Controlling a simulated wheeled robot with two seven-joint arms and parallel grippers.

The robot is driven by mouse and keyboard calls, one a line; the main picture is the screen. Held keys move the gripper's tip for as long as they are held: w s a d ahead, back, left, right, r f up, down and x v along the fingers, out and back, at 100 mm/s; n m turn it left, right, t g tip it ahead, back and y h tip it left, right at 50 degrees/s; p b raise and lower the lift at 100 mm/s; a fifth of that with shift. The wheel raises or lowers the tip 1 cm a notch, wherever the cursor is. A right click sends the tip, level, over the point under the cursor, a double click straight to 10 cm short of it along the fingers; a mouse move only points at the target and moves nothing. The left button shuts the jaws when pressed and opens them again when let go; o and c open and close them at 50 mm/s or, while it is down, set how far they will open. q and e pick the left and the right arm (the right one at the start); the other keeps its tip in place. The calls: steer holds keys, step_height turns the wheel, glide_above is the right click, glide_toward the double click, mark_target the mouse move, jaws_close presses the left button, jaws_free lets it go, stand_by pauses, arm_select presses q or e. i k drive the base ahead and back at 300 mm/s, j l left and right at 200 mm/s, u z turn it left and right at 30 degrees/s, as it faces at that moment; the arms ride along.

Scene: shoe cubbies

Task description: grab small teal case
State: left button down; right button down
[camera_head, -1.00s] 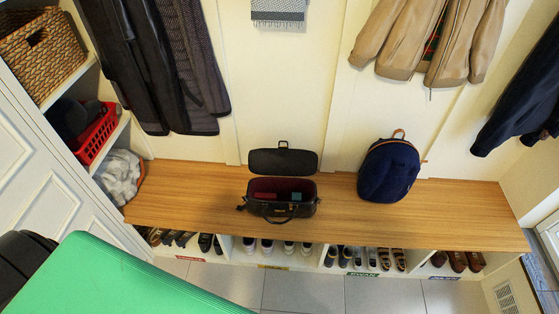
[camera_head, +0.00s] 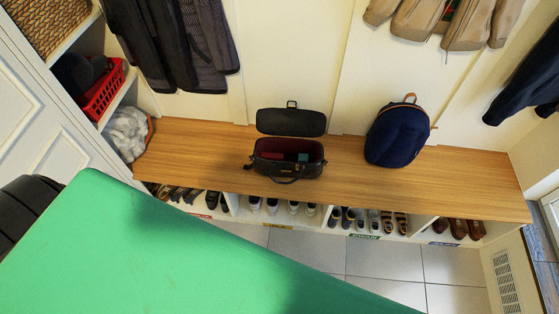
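A small teal item (camera_head: 303,157), likely the teal case, sits inside the open black bag (camera_head: 287,170) on the wooden bench (camera_head: 205,160). Only its top shows above the bag's rim. A dark red item (camera_head: 270,156) lies to its left in the same bag. The bag's lid (camera_head: 291,122) stands open at the back, toward the wall. Neither of my grippers is in view. A large green surface (camera_head: 170,255) fills the lower left and covers part of the floor.
A navy backpack (camera_head: 393,136) stands on the bench to the right of the bag. Shoes fill the cubbies under the bench. A red basket (camera_head: 103,91) and a woven basket (camera_head: 45,22) are on the left shelves. Tiled floor (camera_head: 385,266) is clear at the lower right.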

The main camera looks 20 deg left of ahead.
mark_target(302, 158)
steer(key=i+l+u, duration=0.3)
steer(key=i+l, duration=1.05)
